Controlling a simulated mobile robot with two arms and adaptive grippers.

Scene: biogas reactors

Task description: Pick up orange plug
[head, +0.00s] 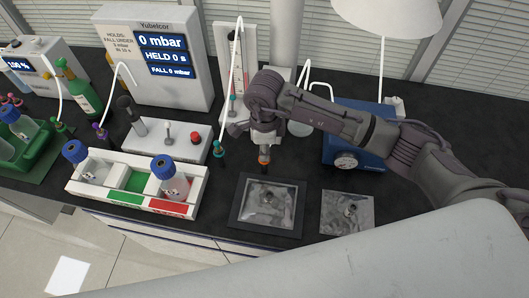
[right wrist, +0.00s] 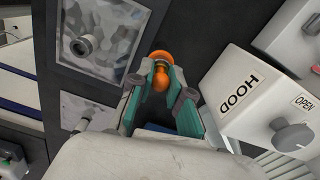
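The orange plug (right wrist: 160,82) has a round knob and a wider disc. In the right wrist view it sits between the teal fingertips of my right gripper (right wrist: 161,75). The fingers look shut on it, with a pad against each side. I cannot tell whether the plug touches the bench. My left gripper is not in view.
A white HOOD box (right wrist: 255,90) stands close beside the gripper. A framed tile (head: 240,212) and a second tile (head: 347,224) lie on the dark bench in front. A blue device (head: 340,153), a tray (head: 85,184) of blue-capped bottles and a pressure display (head: 185,85) stand around.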

